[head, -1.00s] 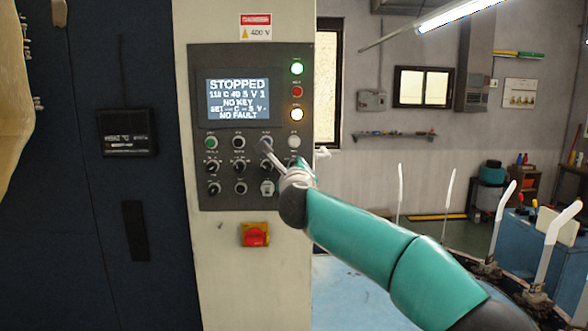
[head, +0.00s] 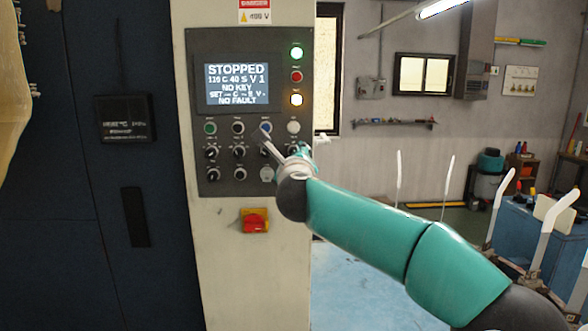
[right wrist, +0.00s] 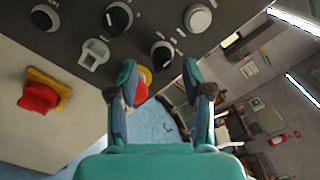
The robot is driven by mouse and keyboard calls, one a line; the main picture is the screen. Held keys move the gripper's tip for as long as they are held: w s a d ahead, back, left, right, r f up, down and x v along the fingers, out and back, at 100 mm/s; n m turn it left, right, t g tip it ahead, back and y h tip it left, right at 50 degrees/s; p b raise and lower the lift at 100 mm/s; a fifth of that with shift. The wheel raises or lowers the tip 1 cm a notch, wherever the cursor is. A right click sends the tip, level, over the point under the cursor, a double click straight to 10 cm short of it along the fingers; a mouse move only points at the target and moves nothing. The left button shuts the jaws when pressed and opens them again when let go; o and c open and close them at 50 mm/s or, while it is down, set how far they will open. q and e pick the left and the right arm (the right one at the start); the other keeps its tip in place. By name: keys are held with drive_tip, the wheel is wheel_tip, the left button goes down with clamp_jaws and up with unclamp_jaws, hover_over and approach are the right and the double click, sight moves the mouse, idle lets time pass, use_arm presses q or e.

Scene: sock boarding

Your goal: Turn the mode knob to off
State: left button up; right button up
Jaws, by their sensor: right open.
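The control panel (head: 222,184) has rows of dark rotary knobs. Their labels are too small to read, so I cannot tell which is the mode knob. In the right wrist view one black knob (right wrist: 162,54) with a white mark lies just beyond and between my open fingertips, apart from them. Another black knob (right wrist: 118,18) is farther up left. My right gripper (right wrist: 162,75) is open and empty; in the head view it (head: 264,140) is in front of the panel's right-hand columns, hiding some controls. My left gripper is not in view.
The display (head: 237,85) reads STOPPED, NO KEY, NO FAULT. A red stop switch on yellow (head: 255,221) sits below the panel. A key-switch-like fitting (right wrist: 95,54) is near the knobs.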

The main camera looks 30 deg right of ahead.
drive_tip(key=v, duration=0.9)
drive_tip(key=shift+a, duration=0.2)
drive_tip(key=shift+s, duration=0.15)
